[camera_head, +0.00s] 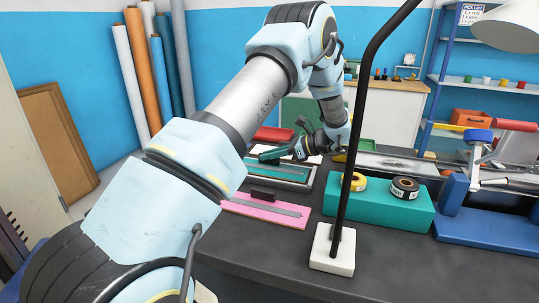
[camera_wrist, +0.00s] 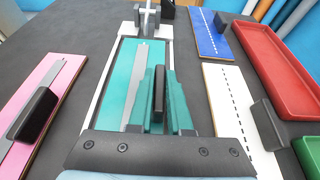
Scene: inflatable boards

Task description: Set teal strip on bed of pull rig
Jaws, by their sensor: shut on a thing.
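The teal strip (camera_wrist: 121,72), a flat teal board with a grey bar along it, lies within a white-edged bed (camera_wrist: 101,96) in the wrist view. A metal post (camera_wrist: 147,20) stands at the bed's far end, which looks like part of the pull rig. My gripper (camera_wrist: 159,92) has teal fingers shut on the dark upright block (camera_wrist: 159,84) of the teal strip. In the head view, the teal strip (camera_head: 290,172) shows below my gripper (camera_head: 272,155). I cannot tell whether the strip rests fully on the bed.
A pink board (camera_wrist: 42,85) with a dark block lies left of the bed. A white board (camera_wrist: 228,100), a blue board (camera_wrist: 211,38) and a red tray (camera_wrist: 272,70) lie right. In the head view, a teal box (camera_head: 385,211) with tape rolls stands behind a black lamp pole (camera_head: 357,120).

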